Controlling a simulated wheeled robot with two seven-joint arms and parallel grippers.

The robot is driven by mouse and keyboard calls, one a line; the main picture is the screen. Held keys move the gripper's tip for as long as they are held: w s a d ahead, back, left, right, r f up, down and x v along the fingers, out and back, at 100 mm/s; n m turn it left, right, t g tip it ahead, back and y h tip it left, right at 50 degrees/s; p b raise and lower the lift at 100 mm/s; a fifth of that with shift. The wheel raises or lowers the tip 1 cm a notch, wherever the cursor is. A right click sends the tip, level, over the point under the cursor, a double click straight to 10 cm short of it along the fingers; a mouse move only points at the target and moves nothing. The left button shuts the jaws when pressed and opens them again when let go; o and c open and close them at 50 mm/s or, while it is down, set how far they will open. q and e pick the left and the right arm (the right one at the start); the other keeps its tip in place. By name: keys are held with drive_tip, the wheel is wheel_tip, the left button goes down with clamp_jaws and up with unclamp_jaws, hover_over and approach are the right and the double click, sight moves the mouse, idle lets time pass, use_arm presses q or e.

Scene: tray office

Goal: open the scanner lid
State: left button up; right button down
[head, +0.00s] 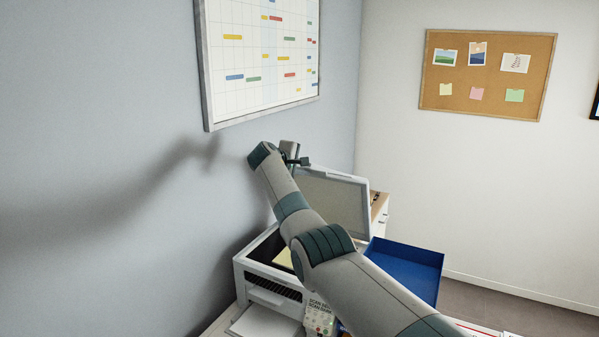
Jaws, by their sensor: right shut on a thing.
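The scanner (246,270) is a pale box at the lower middle, partly hidden behind my right arm. Its lid (345,205) stands raised and tilted up, with its grey underside facing me and a white rim around it. My right arm reaches across from the lower right. My right gripper (302,162) is at the lid's upper left corner and is shut on the lid's edge; its fingers are small and partly hidden. A pale yellow sheet (283,258) shows on the scanner bed under the lid. My left gripper is out of view.
A blue tray (408,268) sits right of the scanner. A wall planner (262,60) hangs on the close left wall, and a cork board (487,70) on the back wall. Floor shows at lower right.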

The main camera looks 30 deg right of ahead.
drive_tip(key=shift+d+r, duration=0.15)
drive_tip(key=shift+r, duration=0.55)
drive_tip(key=c, duration=2)
unclamp_jaws()
drive_tip(key=shift+o, duration=0.7)
drive_tip(key=shift+w+d, duration=0.1)
drive_tip(key=shift+f, duration=0.1)
drive_tip(key=shift+f, duration=0.35)
drive_tip(key=b+v, duration=0.7)
drive_tip(key=v, duration=1)
drive_tip(key=shift+a, duration=0.25)
